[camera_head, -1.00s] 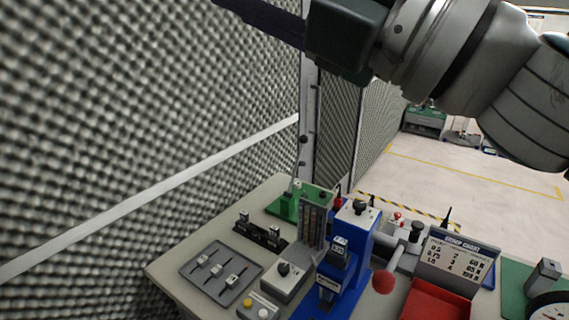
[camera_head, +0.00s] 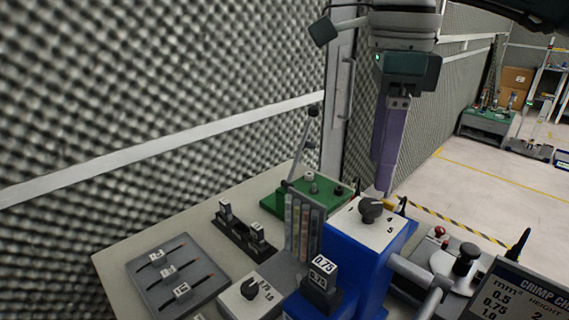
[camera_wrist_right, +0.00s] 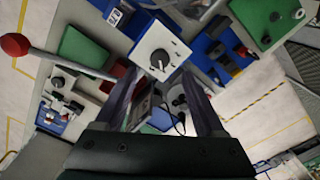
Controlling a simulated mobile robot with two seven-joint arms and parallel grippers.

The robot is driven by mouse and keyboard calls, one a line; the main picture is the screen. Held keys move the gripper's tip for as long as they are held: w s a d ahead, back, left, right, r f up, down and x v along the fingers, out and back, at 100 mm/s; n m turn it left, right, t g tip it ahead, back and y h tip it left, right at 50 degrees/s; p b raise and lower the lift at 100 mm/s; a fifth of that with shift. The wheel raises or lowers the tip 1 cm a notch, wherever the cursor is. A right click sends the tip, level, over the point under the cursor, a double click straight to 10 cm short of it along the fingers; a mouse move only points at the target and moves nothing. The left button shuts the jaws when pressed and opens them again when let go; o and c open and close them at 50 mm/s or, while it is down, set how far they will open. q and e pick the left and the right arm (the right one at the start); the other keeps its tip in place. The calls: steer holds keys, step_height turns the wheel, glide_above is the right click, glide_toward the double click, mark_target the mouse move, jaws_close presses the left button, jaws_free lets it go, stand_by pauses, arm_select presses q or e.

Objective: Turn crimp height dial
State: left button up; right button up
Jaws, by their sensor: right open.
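The crimp height dial (camera_head: 371,209) is a dark round knob on the white numbered top face of the blue press (camera_head: 349,262). In the right wrist view the dial (camera_wrist_right: 160,59) shows on its white plate, ahead of and between my fingertips. My right gripper (camera_head: 384,186) points down just above and a little behind the dial, not visibly touching it. In the right wrist view the right gripper (camera_wrist_right: 160,78) is open, its two long fingers apart with nothing between them. My left gripper is not in view.
A second dark knob (camera_head: 249,288) sits on a grey box left of the press. A tray (camera_head: 137,269) with tagged parts, a green base (camera_head: 271,203) and a crimp chart (camera_head: 515,300) stand around it. The foam wall (camera_head: 120,120) rises behind the bench.

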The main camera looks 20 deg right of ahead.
mark_target(371, 204)
step_height(371, 204, down, 6)
steer(key=shift+f+p, duration=0.2)
steer(key=shift+p, duration=0.3)
jaws_close()
stand_by(0.3)
